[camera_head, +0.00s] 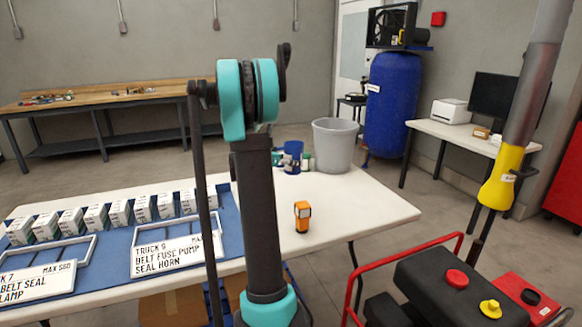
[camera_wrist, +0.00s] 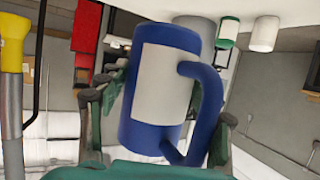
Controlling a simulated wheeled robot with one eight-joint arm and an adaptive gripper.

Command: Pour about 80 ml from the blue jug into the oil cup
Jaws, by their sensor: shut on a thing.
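The blue jug (camera_wrist: 188,43), with a pale label and a blue handle, fills the middle of the wrist view. My gripper (camera_wrist: 158,125) is shut on it, with dark fingers at either side of its body. The wrist view looks upside down, with the table at its top; the jug appears slightly tilted there. In the head view the blue jug (camera_head: 292,150) shows just right of my arm, which hides my gripper. A green-and-white container (camera_wrist: 229,30) stands beyond the jug in the wrist view; I cannot tell if it is the oil cup. The jug's contents are hidden.
A grey bin (camera_head: 333,145) stands at the white table's (camera_head: 370,205) far edge. An orange device (camera_head: 302,216) sits near the middle. White boxes (camera_head: 96,217) and labelled trays (camera_head: 178,252) fill the left. The table's right side is clear. A red-framed machine (camera_head: 445,285) stands front right.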

